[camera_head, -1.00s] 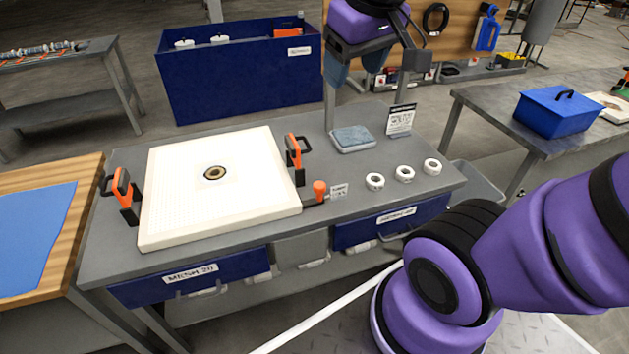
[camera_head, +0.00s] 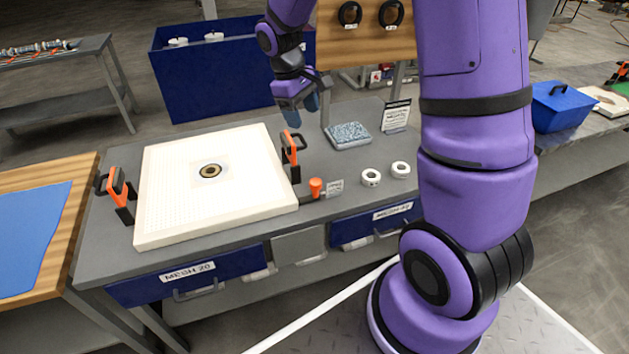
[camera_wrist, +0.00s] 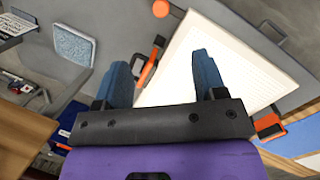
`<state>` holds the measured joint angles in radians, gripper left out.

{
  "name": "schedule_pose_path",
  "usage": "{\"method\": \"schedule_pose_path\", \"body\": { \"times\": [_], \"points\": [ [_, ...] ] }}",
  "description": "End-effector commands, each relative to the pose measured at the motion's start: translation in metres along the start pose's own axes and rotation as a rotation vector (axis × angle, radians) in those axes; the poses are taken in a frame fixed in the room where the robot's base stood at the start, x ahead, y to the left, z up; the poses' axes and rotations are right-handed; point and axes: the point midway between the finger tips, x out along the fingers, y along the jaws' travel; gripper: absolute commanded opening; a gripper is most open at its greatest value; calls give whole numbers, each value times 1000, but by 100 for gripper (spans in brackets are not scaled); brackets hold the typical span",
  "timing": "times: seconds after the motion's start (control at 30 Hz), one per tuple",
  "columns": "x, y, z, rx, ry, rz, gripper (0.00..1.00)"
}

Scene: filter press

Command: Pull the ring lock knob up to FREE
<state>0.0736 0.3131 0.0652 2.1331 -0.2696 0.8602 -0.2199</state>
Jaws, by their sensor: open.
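The ring lock knob is an orange knob (camera_head: 316,187) at the right front edge of the white filter plate, beside a small label. It also shows in the wrist view as an orange disc (camera_wrist: 161,8) at the top edge. My gripper (camera_head: 299,107) hangs above the back of the bench, behind and above the knob and well apart from it. Its two blue fingers stand apart with nothing between them, as the wrist view shows (camera_wrist: 158,72). The white plate (camera_head: 165,205) lies flat on the grey bench, with a dark ring at its middle.
Orange-handled clamps stand at the plate's left (camera_head: 117,190) and right (camera_head: 291,152). White rings (camera_head: 371,177) and a blue-grey pad (camera_head: 348,135) lie on the bench's right part, near an upright sign (camera_head: 395,116). A dark blue bin (camera_head: 195,80) stands behind.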

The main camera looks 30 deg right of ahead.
Motion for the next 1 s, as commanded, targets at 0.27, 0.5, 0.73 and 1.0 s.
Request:
{"method": "schedule_pose_path", "body": {
  "times": [0.27, 0.5, 0.73, 1.0],
  "points": [
    [85, 9, -40, -112, -121, -38, 64],
    [127, 10, -54, -167, -171, -59, 64],
    [143, 9, -53, -175, -180, -62, 64],
    [187, 7, -44, -175, -182, -63, 64]
  ]
}}
